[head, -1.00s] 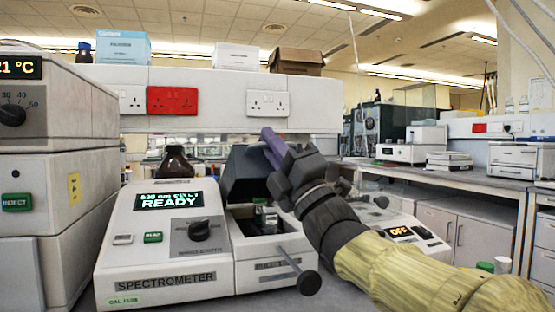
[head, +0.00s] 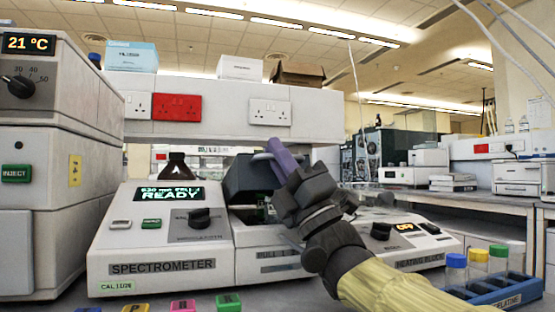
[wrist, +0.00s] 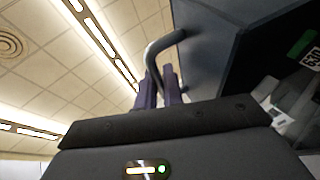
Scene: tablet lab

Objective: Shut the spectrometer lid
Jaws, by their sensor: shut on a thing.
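The spectrometer (head: 165,235) stands on the bench with its screen reading READY. Its dark lid (head: 243,180) is raised and tilted over the sample compartment. A small green-marked item shows partly under the lid, inside the compartment. My gripper (head: 275,152), with purple fingers, is at the lid's upper right edge. In the wrist view, the fingers (wrist: 160,88) are shut on the grey bar handle (wrist: 163,45) of the lid (wrist: 225,45). My wrist hides the compartment's right part and the front lever.
A heated block (head: 405,240) stands just right of the spectrometer, behind my arm. A blue rack (head: 505,290) with capped vials is at the front right. A stacked instrument (head: 55,170) stands at left, and a brown bottle (head: 177,168) behind.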

